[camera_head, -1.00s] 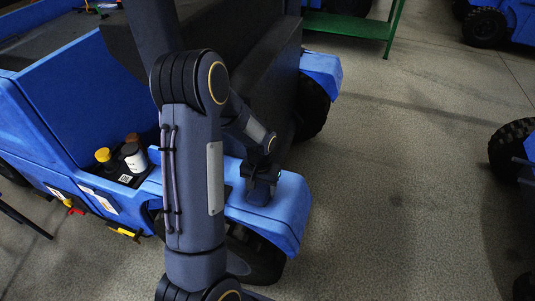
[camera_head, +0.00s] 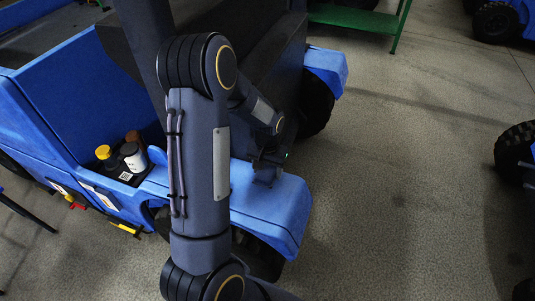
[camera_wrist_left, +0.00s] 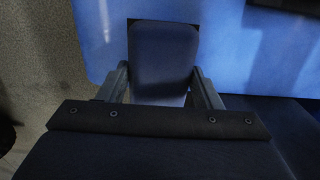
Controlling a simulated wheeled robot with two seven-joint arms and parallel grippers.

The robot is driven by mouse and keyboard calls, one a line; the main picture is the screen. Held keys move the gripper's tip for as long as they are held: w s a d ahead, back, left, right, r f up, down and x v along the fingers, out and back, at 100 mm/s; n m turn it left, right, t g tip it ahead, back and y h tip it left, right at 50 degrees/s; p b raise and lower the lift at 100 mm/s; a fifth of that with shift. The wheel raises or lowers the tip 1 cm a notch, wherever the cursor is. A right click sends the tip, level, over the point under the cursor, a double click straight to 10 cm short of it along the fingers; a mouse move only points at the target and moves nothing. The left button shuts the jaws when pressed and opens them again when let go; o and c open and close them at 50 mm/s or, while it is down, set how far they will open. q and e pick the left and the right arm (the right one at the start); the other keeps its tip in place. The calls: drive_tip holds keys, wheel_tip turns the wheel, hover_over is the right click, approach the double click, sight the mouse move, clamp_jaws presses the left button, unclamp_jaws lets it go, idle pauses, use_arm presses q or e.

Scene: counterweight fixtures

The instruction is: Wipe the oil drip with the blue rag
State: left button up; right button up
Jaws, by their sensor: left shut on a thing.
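My left gripper (camera_head: 268,166) is over the blue fender (camera_head: 275,208) of the vehicle. In the left wrist view, its fingers (camera_wrist_left: 162,88) are shut on the blue rag (camera_wrist_left: 163,55), a dark blue pad. The rag lies in front of the bright blue fender surface, which also shows in the wrist view (camera_wrist_left: 235,50). A thin black edge (camera_wrist_left: 131,22) shows behind the rag's far end. I cannot tell whether it is the oil drip, which I do not otherwise make out. Whether the rag touches the fender is unclear. My right gripper is not in view.
A yellow-capped bottle (camera_head: 103,153) and a white-labelled bottle (camera_head: 132,156) stand in a recess on the vehicle's side. A dark seat block (camera_head: 260,60) rises behind the fender. A green bench (camera_head: 355,20) stands at the back. Open floor lies to the right.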

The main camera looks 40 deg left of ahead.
use_arm(q)
drive_tip(key=shift+w+a+r+p, duration=0.15)
drive_tip(key=shift+r+p, duration=0.4)
drive_tip(key=shift+r, duration=0.35)
drive_tip(key=shift+r+p, duration=1.1)
drive_tip(key=shift+r, duration=0.45)
